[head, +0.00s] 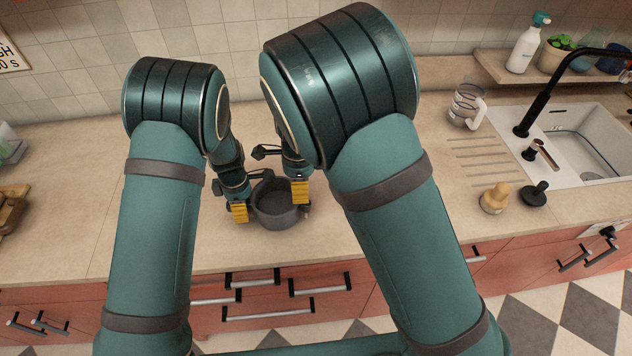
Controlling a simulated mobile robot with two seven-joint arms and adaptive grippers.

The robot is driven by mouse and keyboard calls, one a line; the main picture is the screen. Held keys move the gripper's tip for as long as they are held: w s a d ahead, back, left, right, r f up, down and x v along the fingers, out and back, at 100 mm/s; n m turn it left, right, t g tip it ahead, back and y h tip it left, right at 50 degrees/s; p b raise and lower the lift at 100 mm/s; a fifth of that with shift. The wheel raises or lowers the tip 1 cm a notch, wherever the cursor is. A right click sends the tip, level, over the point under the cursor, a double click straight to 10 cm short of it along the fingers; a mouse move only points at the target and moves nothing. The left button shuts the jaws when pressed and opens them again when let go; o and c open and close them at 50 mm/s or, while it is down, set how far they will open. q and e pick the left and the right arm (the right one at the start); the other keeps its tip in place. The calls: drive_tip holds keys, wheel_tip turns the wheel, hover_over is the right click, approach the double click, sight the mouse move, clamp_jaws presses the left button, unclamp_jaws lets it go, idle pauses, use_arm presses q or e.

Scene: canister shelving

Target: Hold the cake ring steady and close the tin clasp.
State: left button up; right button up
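The cake ring (274,212), a dark grey round tin, stands on the beige counter between my two grippers. My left gripper (239,212), with yellow fingertips, is at the ring's left side, close to its wall. My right gripper (300,191), also yellow-tipped, is at the ring's upper right rim. A small part that may be the clasp (307,209) shows at the ring's right side, just below the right fingertips. It is too small to tell whether it is open or closed. Whether either gripper touches or grips the ring cannot be told.
The counter's front edge lies a little in front of the ring, above red drawers (268,308). At the right are a glass jug (466,104), two stampers (494,198), a black tap (545,100) and a white sink (590,140). The counter between ring and stampers is partly hidden by my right arm.

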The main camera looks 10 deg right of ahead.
use_arm(q)
wheel_tip(320, 180, up, 12)
idle(0.6)
drive_tip(key=o, duration=0.6)
drive_tip(key=shift+c, duration=0.2)
drive_tip(key=shift+r, duration=0.1)
wheel_tip(320, 180, up, 8)
idle(0.9)
